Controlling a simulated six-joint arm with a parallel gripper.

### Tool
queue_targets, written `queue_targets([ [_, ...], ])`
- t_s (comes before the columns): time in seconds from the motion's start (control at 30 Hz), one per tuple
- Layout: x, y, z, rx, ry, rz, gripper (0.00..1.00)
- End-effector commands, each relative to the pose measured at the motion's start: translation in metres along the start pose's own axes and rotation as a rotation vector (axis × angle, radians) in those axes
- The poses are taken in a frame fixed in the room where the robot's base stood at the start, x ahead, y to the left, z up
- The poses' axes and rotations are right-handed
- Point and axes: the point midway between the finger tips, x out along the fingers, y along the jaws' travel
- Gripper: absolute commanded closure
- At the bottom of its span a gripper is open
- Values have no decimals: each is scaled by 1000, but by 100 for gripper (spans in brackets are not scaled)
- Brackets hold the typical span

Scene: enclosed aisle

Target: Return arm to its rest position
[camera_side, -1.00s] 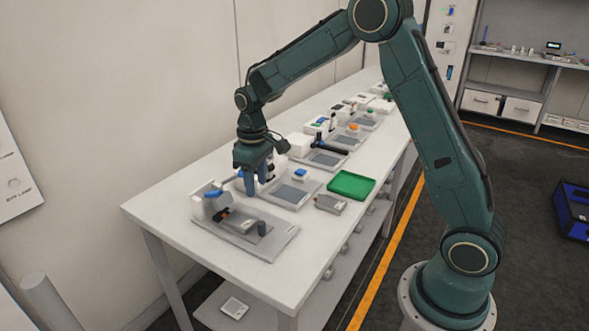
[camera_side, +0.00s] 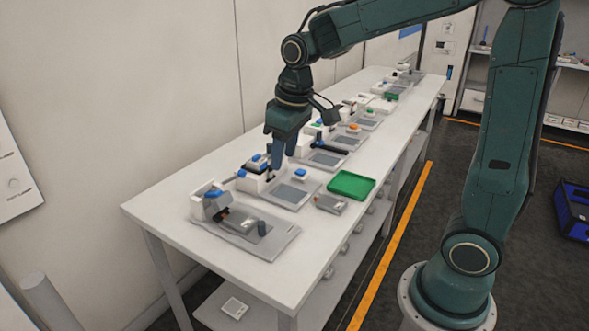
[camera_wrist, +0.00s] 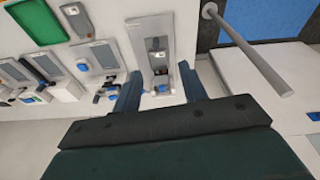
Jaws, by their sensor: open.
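My gripper (camera_side: 283,156) hangs above the long white table (camera_side: 155,207), fingers pointing down. In the wrist view my gripper (camera_wrist: 160,95) has its two blue-grey fingers spread apart with nothing held between them. A grey tray (camera_side: 273,245) with a small device on it lies at the table's near end, and it also shows past the fingers in the wrist view (camera_wrist: 140,47). My arm bends up from its base at the right and reaches over the table.
A green tray (camera_side: 351,185) lies at the table's right edge beside a small grey device (camera_side: 330,204). Several more trays with items line the table. A blue crate (camera_side: 573,211) stands on the floor at right. A wall borders the table's far side.

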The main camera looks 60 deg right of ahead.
Motion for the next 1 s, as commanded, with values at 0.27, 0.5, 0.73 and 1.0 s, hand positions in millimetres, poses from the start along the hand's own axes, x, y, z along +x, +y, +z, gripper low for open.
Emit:
queue_targets([
  [0.27,-39,-12,45,26,85,8,58],
  [0.5,-60,-21,86,48,154,11,58],
  [0.73,-71,-28,126,70,222,11,58],
  [1.0,-73,-34,163,92,284,8,58],
])
